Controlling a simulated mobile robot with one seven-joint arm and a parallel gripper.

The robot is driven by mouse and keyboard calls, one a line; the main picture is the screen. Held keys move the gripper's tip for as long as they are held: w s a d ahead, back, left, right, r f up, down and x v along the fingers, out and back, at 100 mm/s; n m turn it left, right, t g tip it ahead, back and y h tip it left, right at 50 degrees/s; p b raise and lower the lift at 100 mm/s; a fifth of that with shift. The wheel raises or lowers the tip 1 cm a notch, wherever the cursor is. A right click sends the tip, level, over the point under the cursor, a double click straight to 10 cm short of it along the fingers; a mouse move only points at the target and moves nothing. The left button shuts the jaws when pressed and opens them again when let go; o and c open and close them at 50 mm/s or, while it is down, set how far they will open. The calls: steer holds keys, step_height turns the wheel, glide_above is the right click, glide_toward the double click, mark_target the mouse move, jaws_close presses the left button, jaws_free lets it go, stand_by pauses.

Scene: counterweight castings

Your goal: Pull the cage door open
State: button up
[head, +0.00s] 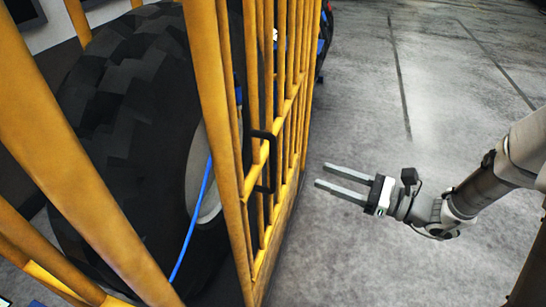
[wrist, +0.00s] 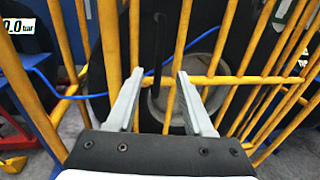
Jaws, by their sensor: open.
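The yellow barred cage door (head: 290,110) stands at the middle of the head view, with a black handle (head: 266,162) on its near edge. My gripper (head: 332,179) is open and empty to the right of the handle, with a clear gap between them in the head view. In the wrist view the black handle (wrist: 160,50) stands upright ahead, between the two fingers of my gripper (wrist: 156,98) in the picture. The yellow bars (wrist: 183,40) of the cage lie behind and around it. Whether the door is latched cannot be seen.
A large black tyre (head: 125,110) with a grey hub stands inside the cage. A blue hose (head: 194,215) hangs in front of it and also shows in the wrist view (wrist: 75,97). The grey concrete floor (head: 400,80) right of the cage is clear.

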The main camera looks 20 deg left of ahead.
steer(key=a, duration=0.9)
steer(key=w+a, duration=0.1)
steer(key=a, duration=0.4)
jaws_close()
stand_by(1.0)
